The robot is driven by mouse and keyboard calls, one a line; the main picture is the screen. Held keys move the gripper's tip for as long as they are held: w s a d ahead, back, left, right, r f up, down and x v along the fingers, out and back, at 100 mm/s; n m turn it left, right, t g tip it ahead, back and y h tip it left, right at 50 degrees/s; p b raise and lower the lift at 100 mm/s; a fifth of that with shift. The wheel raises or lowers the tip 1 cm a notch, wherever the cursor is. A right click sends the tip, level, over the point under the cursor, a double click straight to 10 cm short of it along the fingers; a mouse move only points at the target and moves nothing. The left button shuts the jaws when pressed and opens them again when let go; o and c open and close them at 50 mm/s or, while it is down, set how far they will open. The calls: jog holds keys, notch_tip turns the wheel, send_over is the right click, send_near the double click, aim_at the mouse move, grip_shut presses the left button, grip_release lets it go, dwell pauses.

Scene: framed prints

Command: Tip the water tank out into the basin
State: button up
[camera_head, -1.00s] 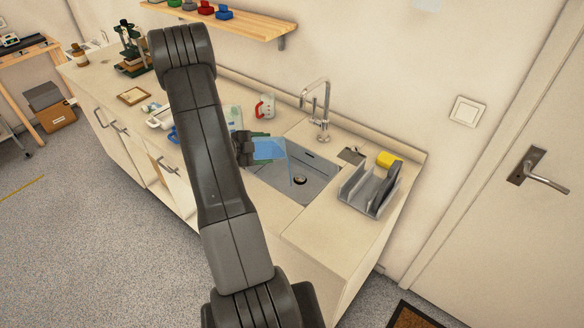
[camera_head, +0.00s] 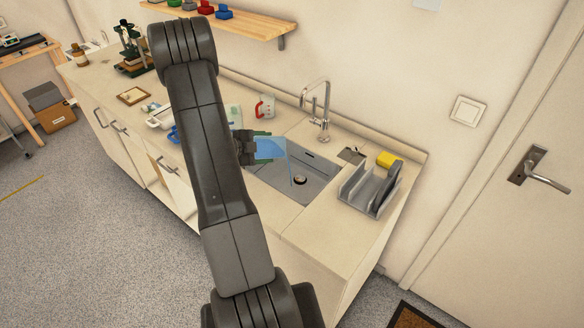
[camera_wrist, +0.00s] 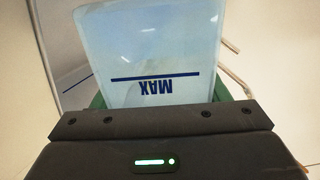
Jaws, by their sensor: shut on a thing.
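In the wrist view the tank (camera_wrist: 150,50) fills the middle, with a blue line and an upside-down "MAX" mark. My arm hides part of the counter.
A tall faucet (camera_head: 322,108) stands behind the basin. A grey rack (camera_head: 369,190) and a yellow sponge-like item (camera_head: 388,159) are on the right counter. A red and white mug (camera_head: 265,107) stands behind the tank. A wooden shelf (camera_head: 250,25) hangs above.

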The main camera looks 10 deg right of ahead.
jog(key=shift+s+d+r+m+t+y+b, duration=0.5)
jog(key=shift+s+m+t+y+b, duration=0.25)
jog(key=shift+b, duration=0.7)
dwell(1.0)
jog(key=shift+s+d+r+m+t+y+b, duration=0.25)
jog(key=shift+s+d+m+b, duration=0.45)
jog(key=shift+b, duration=0.65)
jog(key=shift+s+d+r+m+t+y+b, duration=0.2)
jog(key=shift+s+d+m+t+y+b, duration=0.3)
jog(key=shift+b, duration=1.1)
